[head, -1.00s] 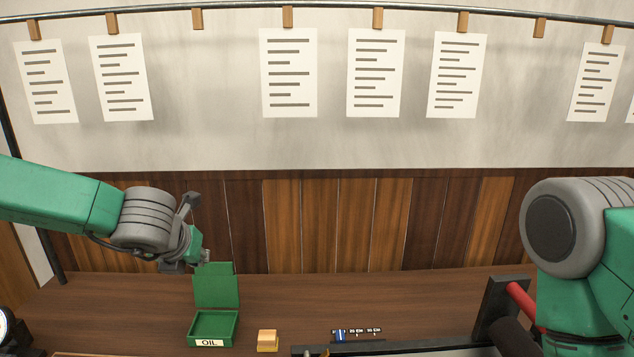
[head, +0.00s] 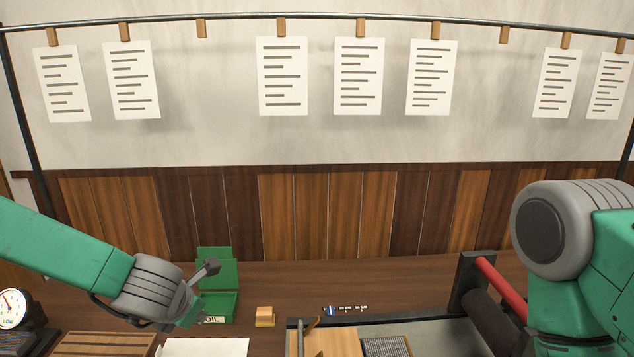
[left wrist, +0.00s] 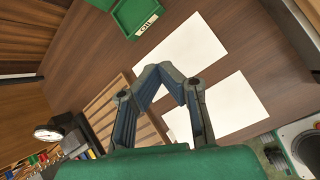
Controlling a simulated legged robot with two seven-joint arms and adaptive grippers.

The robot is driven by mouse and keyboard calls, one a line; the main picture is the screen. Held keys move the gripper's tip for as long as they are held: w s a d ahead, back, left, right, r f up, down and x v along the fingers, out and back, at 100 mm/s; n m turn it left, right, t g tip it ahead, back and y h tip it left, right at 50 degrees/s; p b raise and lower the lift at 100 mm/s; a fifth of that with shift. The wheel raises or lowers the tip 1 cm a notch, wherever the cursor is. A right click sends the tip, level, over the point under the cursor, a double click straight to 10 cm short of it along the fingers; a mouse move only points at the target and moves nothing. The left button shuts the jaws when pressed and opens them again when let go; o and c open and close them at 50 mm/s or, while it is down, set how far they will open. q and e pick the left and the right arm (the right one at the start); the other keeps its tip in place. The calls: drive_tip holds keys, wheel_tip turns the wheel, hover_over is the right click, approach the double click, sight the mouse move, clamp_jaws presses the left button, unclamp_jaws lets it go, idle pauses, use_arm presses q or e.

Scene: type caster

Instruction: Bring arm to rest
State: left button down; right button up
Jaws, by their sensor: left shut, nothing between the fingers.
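My left gripper (left wrist: 160,75) shows in the left wrist view with its fingertips together and nothing between them. It hangs above the table, over white paper sheets (left wrist: 190,52) and a slatted wooden tray (left wrist: 112,112). In the head view my left arm comes in from the left, and its gripper end (head: 195,312) is partly hidden by the wrist, in front of the green OIL box (head: 219,274). My right arm stands at the right edge of the head view; its gripper is out of the picture.
A dial scale (head: 12,308) marked LOW stands at the far left. A small tan block (head: 265,316) sits right of the OIL box. A dark-framed press with a red roller (head: 500,286) is at the right. Paper sheets (head: 282,77) hang from a rail along the wall.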

use_arm(q)
drive_tip(key=s+f+m+g, duration=0.1)
drive_tip(key=s+f+m, duration=0.3)
drive_tip(key=s+f, duration=0.1)
drive_tip(key=s+f+m, duration=0.5)
drive_tip(key=s, duration=0.1)
drive_tip(key=s+f+m+g, duration=0.1)
drive_tip(key=s+f+m, duration=0.4)
drive_tip(key=shift+s+d+f+g+h, duration=0.1)
drive_tip(key=shift+s+g+h, duration=0.1)
drive_tip(key=shift+g+h, duration=0.1)
drive_tip(key=s+a+f+m+g, duration=0.2)
drive_tip(key=s+a+f+m, duration=0.1)
drive_tip(key=s+m, duration=0.65)
drive_tip(key=s+a+f+m+g, duration=0.25)
drive_tip(key=s+m, duration=0.35)
drive_tip(key=s, duration=0.6)
wheel_tip(320, 180, down, 12)
drive_tip(key=w+d+m+b, duration=0.1)
drive_tip(key=w+b, duration=0.1)
drive_tip(key=b, duration=1)
drive_tip(key=shift+m+b, duration=0.35)
drive_tip(key=shift+b, duration=0.05)
